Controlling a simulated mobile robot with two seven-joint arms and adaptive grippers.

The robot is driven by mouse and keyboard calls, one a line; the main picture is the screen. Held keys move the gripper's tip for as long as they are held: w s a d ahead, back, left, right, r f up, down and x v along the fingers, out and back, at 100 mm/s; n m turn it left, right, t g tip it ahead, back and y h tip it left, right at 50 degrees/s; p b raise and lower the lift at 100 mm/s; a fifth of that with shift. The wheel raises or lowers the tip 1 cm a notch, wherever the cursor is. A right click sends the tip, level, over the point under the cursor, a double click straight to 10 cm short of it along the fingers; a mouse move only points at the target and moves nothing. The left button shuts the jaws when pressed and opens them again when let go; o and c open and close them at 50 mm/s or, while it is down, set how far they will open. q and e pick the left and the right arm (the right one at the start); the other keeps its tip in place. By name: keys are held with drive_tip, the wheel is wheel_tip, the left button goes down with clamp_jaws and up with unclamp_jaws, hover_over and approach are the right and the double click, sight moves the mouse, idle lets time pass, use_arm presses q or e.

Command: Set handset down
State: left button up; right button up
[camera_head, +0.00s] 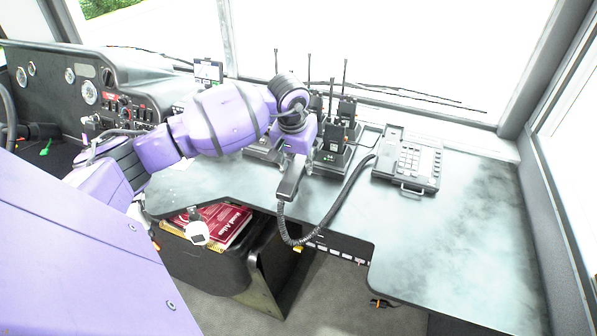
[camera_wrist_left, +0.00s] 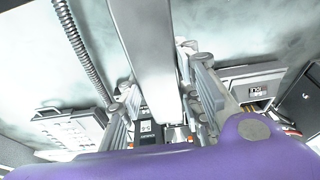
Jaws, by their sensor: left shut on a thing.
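My left gripper (camera_head: 299,160) is shut on the dark handset (camera_head: 290,182) near the desk's front edge. The handset's lower end points toward the edge, and I cannot tell whether it touches the desk. In the left wrist view the handset (camera_wrist_left: 150,45) is a pale bar between the two fingers. A coiled cord (camera_head: 337,211) runs from the handset, droops past the desk edge and goes up to the phone base (camera_head: 408,160) on the right. The phone base also shows at the left of the wrist view (camera_wrist_left: 72,130). My right gripper is not in view.
Several radios with upright antennas (camera_head: 345,110) stand in chargers just behind the gripper. The desk (camera_head: 470,230) is clear to the right of and in front of the phone base. A bin with red books (camera_head: 222,222) is below the desk. The windshield is behind.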

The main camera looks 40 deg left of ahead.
use_arm(q)
drive_tip(key=shift+f, duration=1.9)
drive_tip(key=o, duration=1.3)
drive_tip(key=shift+r, duration=0.1)
